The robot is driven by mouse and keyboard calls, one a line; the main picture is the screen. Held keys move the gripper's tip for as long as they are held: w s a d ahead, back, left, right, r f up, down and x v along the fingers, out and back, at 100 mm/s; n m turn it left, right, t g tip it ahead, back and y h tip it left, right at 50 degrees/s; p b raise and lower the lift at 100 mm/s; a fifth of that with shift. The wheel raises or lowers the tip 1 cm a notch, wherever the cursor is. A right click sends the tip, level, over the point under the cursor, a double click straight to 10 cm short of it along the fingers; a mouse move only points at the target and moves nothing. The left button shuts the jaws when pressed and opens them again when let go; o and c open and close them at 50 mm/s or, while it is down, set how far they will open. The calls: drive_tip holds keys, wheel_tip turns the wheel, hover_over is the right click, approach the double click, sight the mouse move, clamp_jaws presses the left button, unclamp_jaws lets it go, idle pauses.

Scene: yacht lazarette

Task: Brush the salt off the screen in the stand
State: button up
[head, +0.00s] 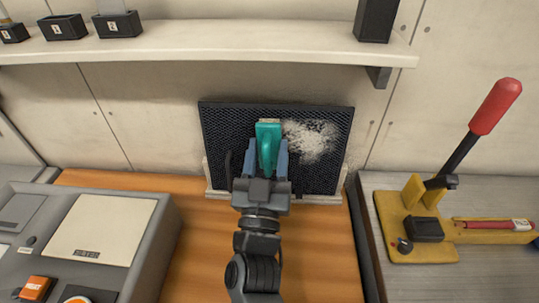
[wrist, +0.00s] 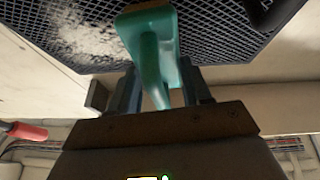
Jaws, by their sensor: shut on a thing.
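A black mesh screen (head: 228,128) stands upright in a pale stand (head: 322,199) at the back of the wooden counter. White salt (head: 311,139) covers a patch on its upper right half. My gripper (head: 267,160) is shut on the handle of a teal brush (head: 268,135) in front of the screen's middle, left of the salt. In the wrist view the brush (wrist: 150,50) lies against or very near the mesh (wrist: 215,30), with salt (wrist: 88,32) to its left. The brush's bristles are mostly hidden, so I cannot tell whether they touch the mesh.
A grey machine (head: 100,230) with an orange button stands at the left. A yellow tool with a red-handled lever (head: 490,108) stands on the grey bench at right. A shelf (head: 200,45) with small black bins (head: 118,22) runs above the screen. The wooden counter is otherwise clear.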

drive_tip(key=shift+r, duration=0.4)
drive_tip(key=d+p, duration=0.1)
drive_tip(key=d, duration=1.3)
idle(0.9)
drive_tip(key=shift+s+a, duration=0.1)
drive_tip(key=shift+s, duration=0.05)
drive_tip(key=shift+s+a+b, duration=0.1)
drive_tip(key=shift+s+b, duration=0.45)
drive_tip(key=shift+s, duration=2.4)
drive_tip(key=shift+s, duration=1.5)
